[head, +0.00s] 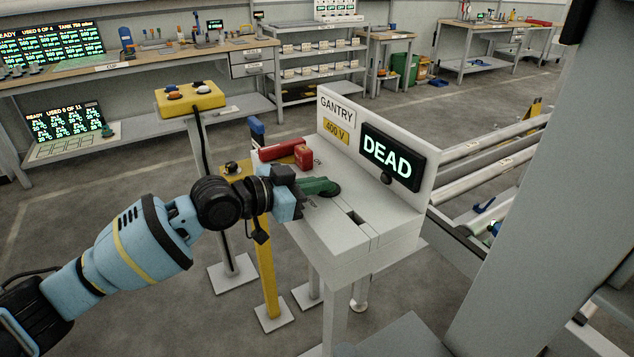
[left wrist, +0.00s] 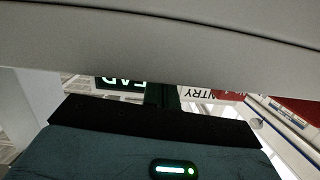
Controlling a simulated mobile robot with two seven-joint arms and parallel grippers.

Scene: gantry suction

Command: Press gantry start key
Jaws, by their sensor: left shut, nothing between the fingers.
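The gantry panel (head: 385,240) is a pale console with a GANTRY 400 V label and a display (head: 391,160) reading DEAD. A red block-shaped part (head: 290,152) and a green rounded part (head: 322,187) are on its top. I cannot tell which part is the start key. My left gripper (head: 300,201) is shut and empty at the panel's left edge, beside the green part; contact is unclear. In the left wrist view the DEAD display (left wrist: 120,83) appears upside down, and a grey surface covers the top. My right gripper is not in view.
A yellow box (head: 190,98) with blue and orange buttons stands on a post behind my arm. A yellow post (head: 266,275) stands close to the panel. Rails (head: 480,150) run behind the panel. Workbenches (head: 150,58) line the back. Open floor lies at lower left.

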